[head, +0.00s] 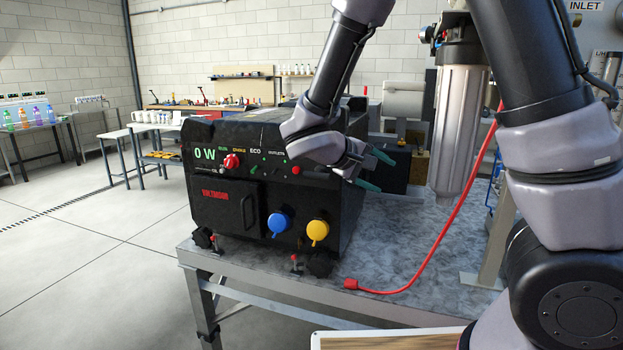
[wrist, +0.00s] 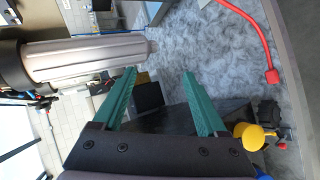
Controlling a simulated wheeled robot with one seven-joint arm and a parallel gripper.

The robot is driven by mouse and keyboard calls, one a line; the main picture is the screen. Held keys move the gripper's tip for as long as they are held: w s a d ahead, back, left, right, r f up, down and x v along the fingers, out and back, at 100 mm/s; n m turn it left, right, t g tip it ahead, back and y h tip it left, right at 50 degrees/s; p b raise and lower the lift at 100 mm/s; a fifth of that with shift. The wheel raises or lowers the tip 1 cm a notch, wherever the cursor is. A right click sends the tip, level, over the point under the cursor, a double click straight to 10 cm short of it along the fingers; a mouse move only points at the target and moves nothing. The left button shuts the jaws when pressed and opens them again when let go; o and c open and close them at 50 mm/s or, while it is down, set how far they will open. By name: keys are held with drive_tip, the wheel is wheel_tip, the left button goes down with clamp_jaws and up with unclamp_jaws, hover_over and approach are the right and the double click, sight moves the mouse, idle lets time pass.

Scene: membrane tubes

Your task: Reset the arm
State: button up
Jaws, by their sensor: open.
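My gripper (head: 376,170) is in front of the right side of a black generator (head: 225,203) on a grey metal table (head: 425,235). Its two green fingers are spread apart with nothing between them. In the wrist view my gripper (wrist: 160,75) also shows open and empty, with the tabletop beyond the fingertips. My arm reaches in from the upper right of the head view, bent, and partly hides the generator's top and right side.
A grey filter housing (head: 458,125) hangs right of the gripper. A red cable (head: 447,238) runs down to a plug lying on the table. Blue (head: 279,222) and yellow (head: 317,231) caps are on the generator's front. Floor at left is clear.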

drive_tip(key=s+d+r+m+g+y, duration=0.4)
drive_tip(key=s+d+m+g+y, duration=0.1)
drive_tip(key=s+d, duration=0.35)
drive_tip(key=s+r+m+t+y, duration=0.5)
drive_tip(key=s+r+y, duration=0.1)
drive_tip(key=r, duration=0.5)
drive_tip(key=shift+d+r+t+y, duration=0.3)
drive_tip(key=shift+r+y, duration=0.1)
drive_tip(key=shift+y, duration=0.1)
idle(1.2)
